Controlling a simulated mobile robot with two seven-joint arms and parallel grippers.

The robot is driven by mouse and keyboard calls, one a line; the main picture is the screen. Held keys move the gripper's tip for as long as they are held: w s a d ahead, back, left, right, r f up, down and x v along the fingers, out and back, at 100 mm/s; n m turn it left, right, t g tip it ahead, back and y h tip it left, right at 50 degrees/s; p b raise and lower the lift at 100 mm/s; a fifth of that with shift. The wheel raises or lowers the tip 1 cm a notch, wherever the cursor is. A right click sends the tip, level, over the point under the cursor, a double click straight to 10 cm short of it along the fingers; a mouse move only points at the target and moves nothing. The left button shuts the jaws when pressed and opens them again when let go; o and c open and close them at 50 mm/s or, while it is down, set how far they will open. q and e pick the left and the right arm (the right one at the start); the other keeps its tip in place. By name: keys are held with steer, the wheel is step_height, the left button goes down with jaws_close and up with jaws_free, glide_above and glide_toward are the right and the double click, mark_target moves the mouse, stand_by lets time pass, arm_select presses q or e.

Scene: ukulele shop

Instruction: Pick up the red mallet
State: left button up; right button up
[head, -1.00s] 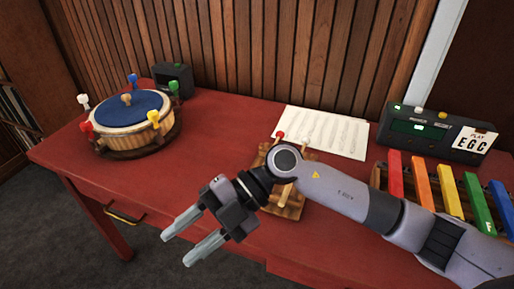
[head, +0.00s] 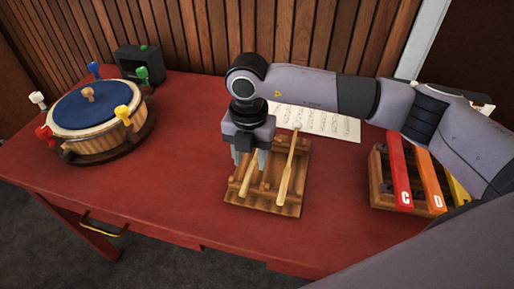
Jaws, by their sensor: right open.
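Two mallets with light wooden handles lie on a small wooden rack (head: 265,207) on the red table. The left mallet's handle (head: 246,184) shows below my right gripper (head: 250,165); its head is hidden behind the gripper, so its colour does not show now. The other mallet (head: 287,177) lies to the right, with a pale head. My right gripper points down, open, with its fingers over the left mallet, one on either side of its handle as seen here. I cannot tell whether they touch it. My left gripper is not in view.
A drum with a blue top (head: 95,108) and coloured pegs stands at the left, with a dark box (head: 139,63) behind it. A sheet of music (head: 335,125) lies behind the rack. A coloured xylophone (head: 400,180) is at the right, partly under my arm. The front table surface is clear.

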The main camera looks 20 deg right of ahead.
steer(key=shift+f, duration=1.45)
jaws_close()
steer(key=shift+r, duration=0.2)
